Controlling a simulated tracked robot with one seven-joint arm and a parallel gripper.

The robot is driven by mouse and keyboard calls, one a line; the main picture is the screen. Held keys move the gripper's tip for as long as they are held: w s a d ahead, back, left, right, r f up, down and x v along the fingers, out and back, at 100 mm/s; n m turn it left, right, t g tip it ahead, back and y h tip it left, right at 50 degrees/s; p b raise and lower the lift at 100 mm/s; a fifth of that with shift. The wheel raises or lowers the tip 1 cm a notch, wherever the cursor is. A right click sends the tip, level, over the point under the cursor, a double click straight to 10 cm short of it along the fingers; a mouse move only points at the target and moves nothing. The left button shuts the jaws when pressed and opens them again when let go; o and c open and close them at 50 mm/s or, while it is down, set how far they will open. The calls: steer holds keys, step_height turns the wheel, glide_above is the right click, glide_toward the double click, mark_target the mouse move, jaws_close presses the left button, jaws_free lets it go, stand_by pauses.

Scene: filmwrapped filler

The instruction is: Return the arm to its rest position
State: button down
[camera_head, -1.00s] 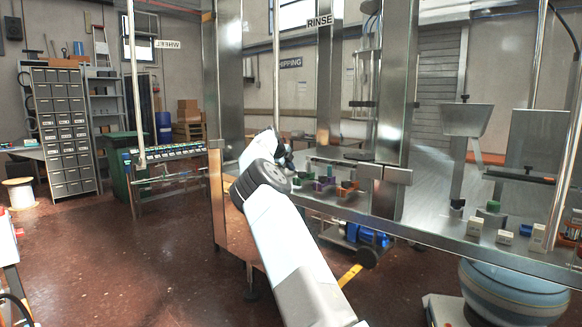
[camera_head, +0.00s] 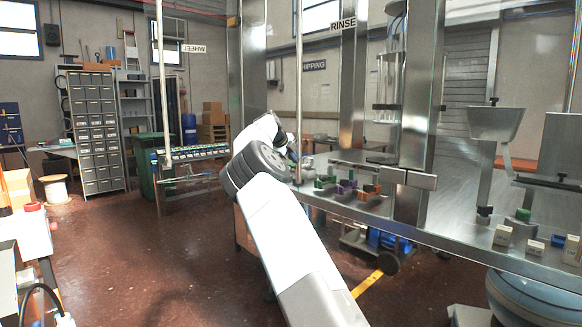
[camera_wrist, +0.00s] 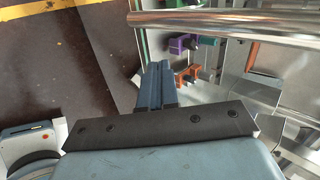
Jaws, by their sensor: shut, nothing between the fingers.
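My white arm reaches forward from the bottom centre of the head view, with a dark grey joint at its bend. My gripper (camera_wrist: 160,72) shows in the wrist view with its two dark fingers pressed together and nothing between them. It is above the edge of the steel machine table (camera_head: 455,238), near small coloured blocks. In the head view, the gripper end is mostly hidden behind the arm's bend.
Purple (camera_wrist: 185,42) and orange (camera_wrist: 188,75) blocks lie on the machine table close to the gripper. A steel bar (camera_wrist: 230,22) crosses above them. A steel post (camera_head: 299,90) stands near the arm. Open floor (camera_head: 130,250) lies to the left.

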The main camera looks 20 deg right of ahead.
steer(key=s+d+r+n+y, duration=0.2)
steer(key=s+r+n+y, duration=0.15)
steer(key=s, duration=0.85)
steer(key=s+d+r+n+y, duration=0.2)
steer(key=s+n, duration=0.3)
steer(key=s, duration=0.7)
steer(key=s+a+n+y, duration=0.2)
steer(key=s+a+n, duration=0.45)
steer(key=s, duration=0.55)
steer(key=s+a+n+y, duration=0.1)
steer(key=s+a+n, duration=0.6)
steer(key=s, duration=0.5)
steer(key=s+a+f+n, duration=0.4)
steer(key=s, duration=0.4)
steer(key=s+a+f+n+t, duration=0.1)
steer(key=s+a+f+n, duration=0.3)
steer(key=s, duration=0.5)
steer(key=shift+s+a+f, duration=0.25)
steer(key=shift+a+f, duration=0.35)
steer(key=shift+f, duration=0.1)
steer(key=shift+a, duration=0.1)
